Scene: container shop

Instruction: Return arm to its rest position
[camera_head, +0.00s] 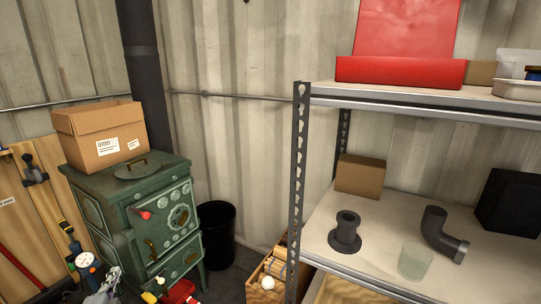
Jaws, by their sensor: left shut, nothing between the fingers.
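My left gripper (107,282) is a small grey shape low at the left, in front of the green stove. It is shut and looks empty. Its lower part is cut off by the bottom edge of the picture, among other small items. My right gripper is not in view.
An open cardboard box (98,135) sits on the green stove (127,205). A black bin (217,235) stands beside the stove. A metal shelf (325,215) at the right holds a dark flanged pipe (346,235), a pipe elbow (437,230) and a clear cup (413,262). A wooden crate (262,283) stands below.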

